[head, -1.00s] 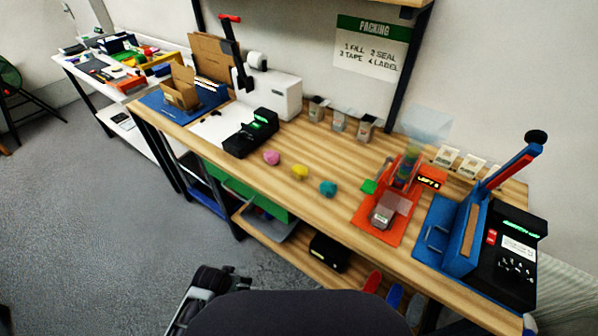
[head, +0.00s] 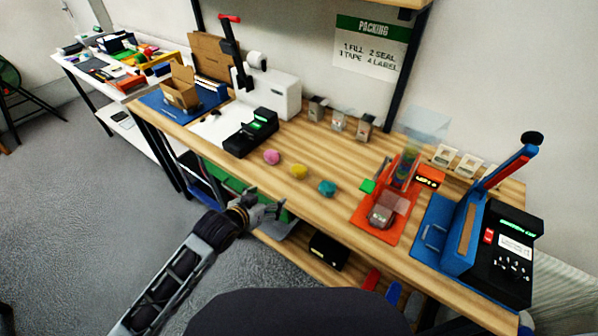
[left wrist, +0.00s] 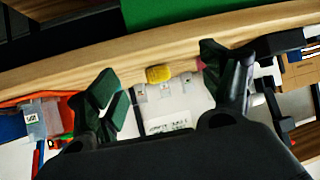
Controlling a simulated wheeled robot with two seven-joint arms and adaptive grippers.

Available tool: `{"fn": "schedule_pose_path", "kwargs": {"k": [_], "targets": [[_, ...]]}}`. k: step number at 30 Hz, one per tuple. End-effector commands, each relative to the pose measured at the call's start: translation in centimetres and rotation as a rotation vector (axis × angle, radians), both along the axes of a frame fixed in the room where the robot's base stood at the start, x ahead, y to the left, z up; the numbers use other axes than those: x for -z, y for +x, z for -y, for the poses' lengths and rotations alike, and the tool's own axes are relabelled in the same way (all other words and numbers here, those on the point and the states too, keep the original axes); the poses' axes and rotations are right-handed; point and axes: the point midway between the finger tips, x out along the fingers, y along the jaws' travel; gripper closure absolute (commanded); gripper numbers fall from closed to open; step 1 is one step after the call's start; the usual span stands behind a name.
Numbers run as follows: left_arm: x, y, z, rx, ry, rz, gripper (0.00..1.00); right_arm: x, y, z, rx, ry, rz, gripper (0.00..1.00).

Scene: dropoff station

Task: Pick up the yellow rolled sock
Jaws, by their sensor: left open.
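The yellow rolled sock (head: 299,172) lies on the wooden workbench (head: 320,213), between a pink rolled sock (head: 271,157) to its left and a teal rolled sock (head: 327,188) to its right. In the left wrist view the yellow sock (left wrist: 158,74) shows beyond the bench edge, between my open fingers and apart from them. My left gripper (head: 272,208) is open and empty, in front of the bench's front edge. In the left wrist view the left gripper (left wrist: 168,85) frames the sock. My right gripper is not in view.
A black device (head: 250,133) stands left of the socks. An orange station (head: 382,218) and a blue press (head: 462,232) stand to the right. Small bins (head: 340,121) line the back. The bench around the socks is clear.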

Motion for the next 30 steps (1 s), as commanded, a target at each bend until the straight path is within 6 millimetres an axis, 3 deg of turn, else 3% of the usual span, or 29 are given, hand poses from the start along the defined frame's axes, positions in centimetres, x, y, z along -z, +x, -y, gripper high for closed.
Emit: {"fn": "schedule_pose_path", "kwargs": {"k": [9,20,30], "targets": [[-3.2,2.6,2.6,0.098,-0.079,0.141,0.2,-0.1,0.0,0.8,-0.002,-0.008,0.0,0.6],[-3.6,2.8,2.9,0.11,-0.092,0.157,0.2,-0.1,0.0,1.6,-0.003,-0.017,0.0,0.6],[-3.3,3.6,3.3,0.108,-0.094,0.158,0.2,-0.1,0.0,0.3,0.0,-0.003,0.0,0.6]]}}
